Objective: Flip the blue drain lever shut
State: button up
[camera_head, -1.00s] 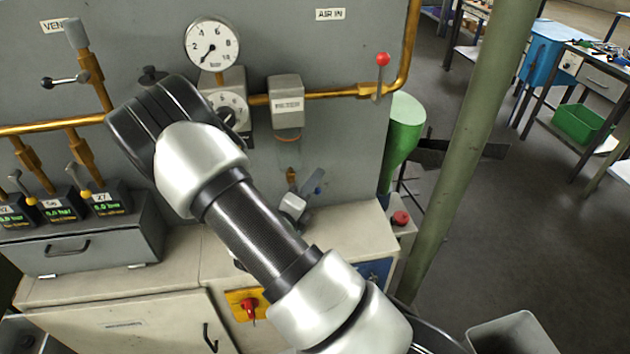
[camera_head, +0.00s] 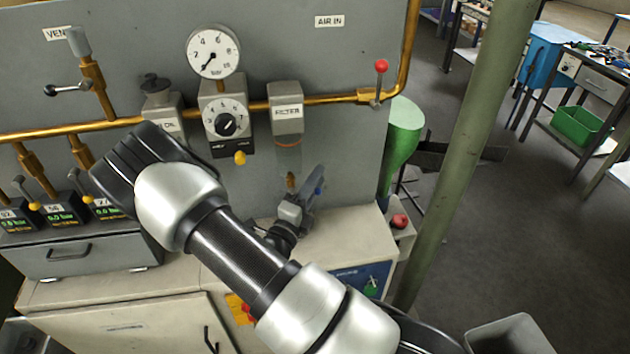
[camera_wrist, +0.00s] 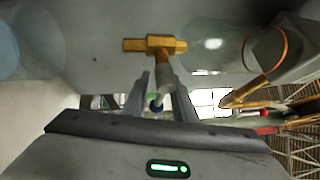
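In the head view my gripper (camera_head: 314,184) is below the filter, just right of the small brass drain fitting (camera_head: 291,180).
The filter (camera_head: 286,112) hangs above my gripper, with the regulator (camera_head: 226,122) and pressure gauge (camera_head: 213,52) to its left. A red-knobbed lever (camera_head: 381,68) is on the pipe at right. A red button (camera_head: 400,221) stands right of the bench top (camera_head: 345,233).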

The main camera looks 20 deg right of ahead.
jog(key=shift+a, duration=0.1)
jog(key=v, duration=1.7)
jog(key=shift+a, duration=0.1)
